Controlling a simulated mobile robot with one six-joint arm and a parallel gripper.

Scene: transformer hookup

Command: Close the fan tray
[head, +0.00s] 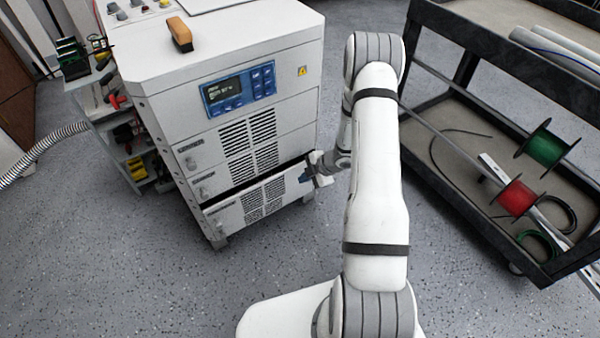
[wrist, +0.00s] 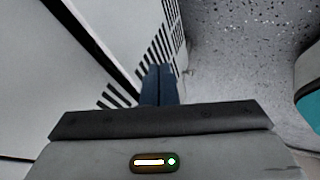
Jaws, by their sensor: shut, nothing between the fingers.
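The fan tray (head: 262,201) is the lowest drawer of the white cabinet (head: 240,100), with a vented front. It stands pulled out a little, with a dark gap along its top edge. My gripper (head: 308,175) is at the right end of the tray front, near its upper edge. In the wrist view my gripper's blue fingers (wrist: 159,85) are together with nothing between them, close to the white vented panel (wrist: 130,60). I cannot tell whether the fingertips touch the tray.
A dark cart (head: 470,185) with green (head: 544,147) and red (head: 516,198) wire spools stands at the right. A tool shelf (head: 130,140) and a ribbed hose (head: 45,150) are at the left. An orange-brown object (head: 180,35) lies on the cabinet top. The floor before the cabinet is clear.

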